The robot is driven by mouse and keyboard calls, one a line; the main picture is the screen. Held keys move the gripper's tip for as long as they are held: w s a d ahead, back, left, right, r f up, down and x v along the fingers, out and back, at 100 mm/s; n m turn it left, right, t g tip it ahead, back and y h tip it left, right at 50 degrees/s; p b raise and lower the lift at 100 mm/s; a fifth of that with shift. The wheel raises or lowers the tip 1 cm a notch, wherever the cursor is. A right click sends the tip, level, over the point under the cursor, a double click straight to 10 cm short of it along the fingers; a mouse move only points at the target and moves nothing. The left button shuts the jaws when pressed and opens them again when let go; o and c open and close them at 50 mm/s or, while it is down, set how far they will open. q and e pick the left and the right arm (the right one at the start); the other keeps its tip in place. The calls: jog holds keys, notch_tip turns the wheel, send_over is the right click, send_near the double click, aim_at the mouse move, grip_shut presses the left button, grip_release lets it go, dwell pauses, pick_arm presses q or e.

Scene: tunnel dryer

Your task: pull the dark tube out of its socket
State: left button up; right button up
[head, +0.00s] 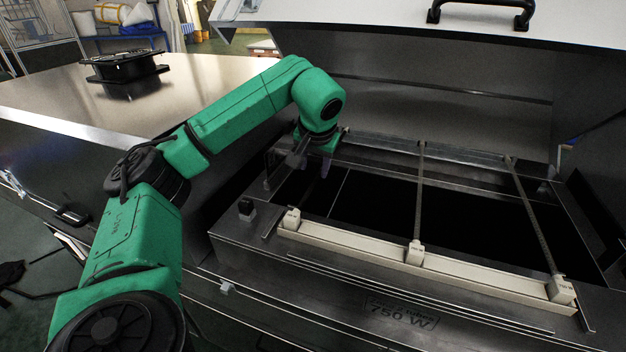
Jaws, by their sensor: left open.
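Tubes span the dark opening of the dryer, from white sockets on a front rail to the back edge. The middle tube (420,192) and the right tube (533,217) show as thin dark grey rods. At the left, a white front socket (291,219) shows, but any tube there is hidden or too dark to make out. I cannot tell which tube is the dark one. My left gripper (312,163) is open, pointing down over the left end of the opening, behind that left socket. Whether a tube lies between its fingers cannot be seen. My right gripper is out of view.
The raised lid (440,85) with a black handle stands over the back. The pale front rail (350,245) holds the middle socket (415,253) and right socket (561,290). A black fan-like part (125,66) lies on the metal top.

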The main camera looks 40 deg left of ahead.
aim_at(313, 184)
pick_arm(q)
jog(key=p+x, duration=0.1)
jog(key=x, duration=0.9)
jog(key=shift+w+a+r, duration=0.1)
jog(key=shift+w, duration=0.05)
jog(key=shift+w+a+f, duration=0.15)
jog(key=shift+f, duration=0.3)
grip_shut()
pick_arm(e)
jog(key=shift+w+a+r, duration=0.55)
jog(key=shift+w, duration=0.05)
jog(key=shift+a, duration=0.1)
